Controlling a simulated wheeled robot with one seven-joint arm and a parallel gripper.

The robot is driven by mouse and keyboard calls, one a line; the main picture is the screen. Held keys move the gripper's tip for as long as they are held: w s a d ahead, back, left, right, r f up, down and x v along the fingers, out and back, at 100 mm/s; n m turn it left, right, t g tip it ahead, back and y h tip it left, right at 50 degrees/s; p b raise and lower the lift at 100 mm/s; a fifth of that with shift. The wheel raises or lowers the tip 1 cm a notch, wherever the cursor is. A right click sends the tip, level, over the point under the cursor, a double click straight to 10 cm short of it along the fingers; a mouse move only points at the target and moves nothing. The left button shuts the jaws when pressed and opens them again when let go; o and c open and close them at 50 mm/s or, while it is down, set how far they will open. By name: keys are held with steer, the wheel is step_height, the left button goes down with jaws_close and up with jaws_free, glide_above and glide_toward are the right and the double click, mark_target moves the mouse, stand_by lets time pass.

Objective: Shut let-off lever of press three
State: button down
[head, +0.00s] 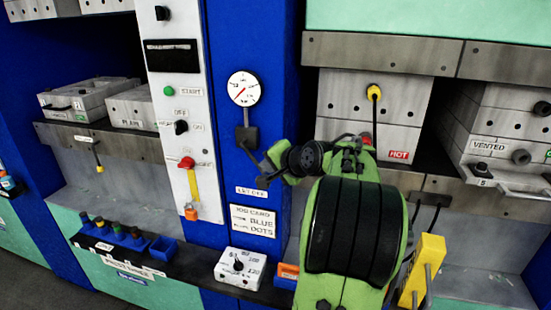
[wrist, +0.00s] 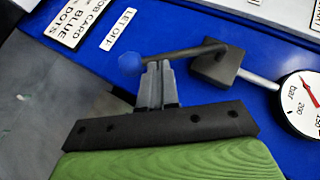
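The let-off lever is a dark rod with a blue knob (wrist: 130,63), pivoting from a dark block (wrist: 215,63) under the round pressure gauge. In the head view the block (head: 247,136) sits on the blue column above the LET OFF label (head: 251,191), and the rod slants down from it toward my gripper. My gripper (wrist: 158,66) has its two grey fingers close together, tips at the rod near the knob. It looks shut, with the rod across the tips rather than clearly between them. In the head view my gripper (head: 266,176) is partly hidden by its own wrist.
The gauge (head: 244,88) is above the block, and a job card (head: 253,221) is below. A white dial box (head: 240,268) stands on the ledge. A press marked HOT (head: 398,155) is close on the right. A white control strip (head: 186,130) is left.

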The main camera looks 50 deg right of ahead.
steer(key=f+t+b, duration=0.1)
steer(key=w+f+m+t+b, duration=0.1)
steer(key=f+t+b, duration=0.1)
steer(key=shift+w+a+b, duration=0.2)
steer(key=shift+a+b, duration=0.1)
steer(key=shift+b, duration=0.05)
steer(key=shift+w+a+f+m+t+b, duration=0.25)
steer(key=shift+w+m+t+b, duration=0.15)
steer(key=shift+w+t+b, duration=0.15)
steer(key=shift+w+a+f+m+t+b, duration=0.2)
steer(key=shift+w+m+t+b, duration=0.25)
steer(key=shift+w+b, duration=0.2)
